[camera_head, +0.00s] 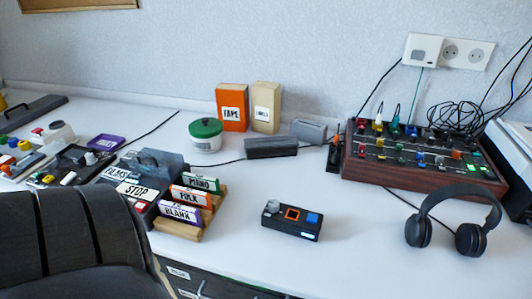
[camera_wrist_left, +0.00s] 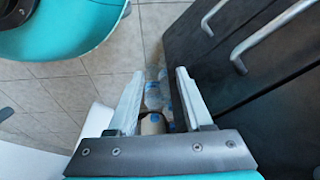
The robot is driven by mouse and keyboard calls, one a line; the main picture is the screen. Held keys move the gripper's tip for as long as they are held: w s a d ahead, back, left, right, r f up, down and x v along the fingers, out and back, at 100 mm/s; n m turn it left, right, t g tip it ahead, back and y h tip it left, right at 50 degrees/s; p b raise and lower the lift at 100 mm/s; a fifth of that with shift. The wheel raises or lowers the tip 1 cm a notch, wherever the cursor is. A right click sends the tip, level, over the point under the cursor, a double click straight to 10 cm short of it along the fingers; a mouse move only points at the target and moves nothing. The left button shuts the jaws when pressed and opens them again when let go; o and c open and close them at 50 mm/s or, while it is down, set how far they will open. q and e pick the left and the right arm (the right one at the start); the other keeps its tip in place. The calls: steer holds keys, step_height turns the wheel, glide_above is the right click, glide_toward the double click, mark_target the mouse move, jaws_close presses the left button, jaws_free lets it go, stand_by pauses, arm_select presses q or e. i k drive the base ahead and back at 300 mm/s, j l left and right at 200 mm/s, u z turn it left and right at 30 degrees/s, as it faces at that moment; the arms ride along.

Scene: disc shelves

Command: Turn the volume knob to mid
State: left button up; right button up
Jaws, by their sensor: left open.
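A small black box (camera_head: 291,221) stands on the white desk in the head view, near the front edge. It has a round grey knob (camera_head: 273,206) on its left, an orange-framed square in the middle and a blue button on its right. A small lit display is on its front. No label names the knob as volume, and its pointer is too small to read. My left gripper (camera_wrist_left: 160,73) shows only in its wrist view, open and empty, above a tiled floor beside dark drawers and well away from the box. My right gripper is not in view.
A wooden rack (camera_head: 205,218) of labelled cases stands left of the box. Headphones (camera_head: 455,222) and a mixer (camera_head: 425,160) with coloured knobs are on the right. A dark ribbed shape (camera_head: 70,245) fills the lower left. Drawers with handles (camera_wrist_left: 262,38) are close to my left gripper.

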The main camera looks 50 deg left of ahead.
mark_target(274, 205)
steer(key=j+u, duration=0.15)
steer(key=u, duration=0.2)
steer(key=j+u, duration=0.1)
steer(key=u, duration=0.25)
steer(key=i+j+u, duration=0.1)
steer(key=u, duration=0.25)
steer(key=l+z, duration=0.15)
steer(key=k, duration=0.05)
